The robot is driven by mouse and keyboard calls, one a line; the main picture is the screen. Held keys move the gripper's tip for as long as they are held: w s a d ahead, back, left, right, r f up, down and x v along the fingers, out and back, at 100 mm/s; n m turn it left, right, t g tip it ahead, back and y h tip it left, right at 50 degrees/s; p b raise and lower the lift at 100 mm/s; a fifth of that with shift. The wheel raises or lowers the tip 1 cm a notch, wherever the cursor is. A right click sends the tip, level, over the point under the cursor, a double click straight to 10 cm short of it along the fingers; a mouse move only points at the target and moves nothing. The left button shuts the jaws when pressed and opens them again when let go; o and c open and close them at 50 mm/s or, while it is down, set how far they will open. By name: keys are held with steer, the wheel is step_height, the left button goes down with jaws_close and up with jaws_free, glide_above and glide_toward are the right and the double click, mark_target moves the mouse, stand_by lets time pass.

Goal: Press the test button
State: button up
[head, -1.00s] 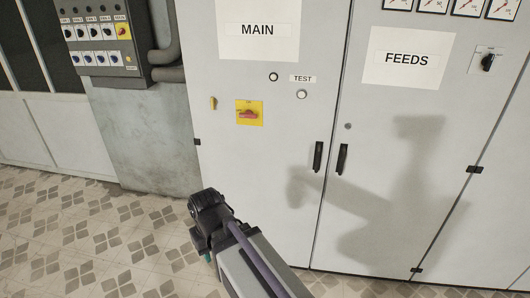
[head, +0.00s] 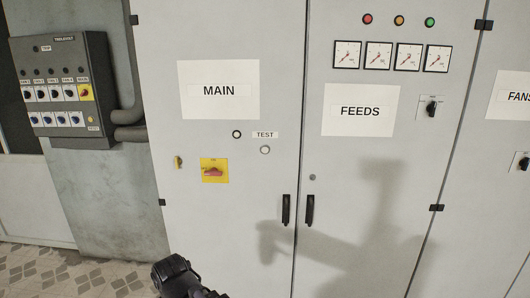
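The TEST label (head: 265,134) is on the left grey cabinet door, below the MAIN sign. A small round white button (head: 265,150) sits just under the label. A dark-ringed round fitting (head: 237,134) with a pale centre sits to the left of the label. Both are uncovered. A dark joint of my arm shows at the bottom edge, low and left of the button and well apart from it in the picture. My gripper's fingers are not in view, so whether they are open or shut does not show.
A yellow plate with a red rotary switch (head: 214,170) and a small yellow fitting (head: 178,162) are left of the button. Black door handles (head: 286,210) stand lower right. A dark switch box (head: 64,88) with pipes juts out at left. The space before the doors looks clear.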

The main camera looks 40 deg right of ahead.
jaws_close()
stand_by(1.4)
